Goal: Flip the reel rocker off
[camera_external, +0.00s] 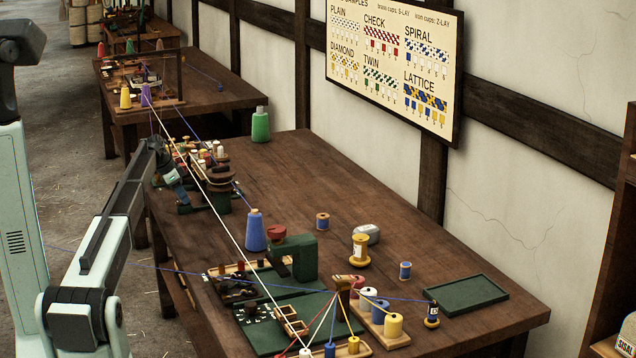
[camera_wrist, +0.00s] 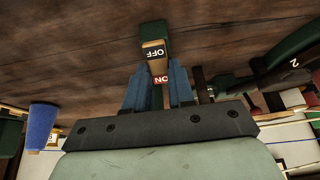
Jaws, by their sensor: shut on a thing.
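The reel rocker (camera_wrist: 153,52) shows in the wrist view as a small tan-faced switch on a dark green block. Its OFF label, white on black, is upside down at the far end. A red ON label, also upside down, is at the near end, between my fingers. My gripper (camera_wrist: 160,92) has its blue fingers shut on the rocker, one on each side. Which end is pressed down I cannot tell. In the external view my gripper (camera_external: 179,192) is at the left edge of the table, and the rocker cannot be made out there.
Beside my gripper on the wooden table (camera_external: 310,180) is a machine with a dark round top (camera_external: 220,178). A blue cone (camera_external: 255,232) stands nearby, and it also shows in the wrist view (camera_wrist: 42,122). Taut cords (camera_external: 240,238) run over the table near my arm. The table's back middle is clear.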

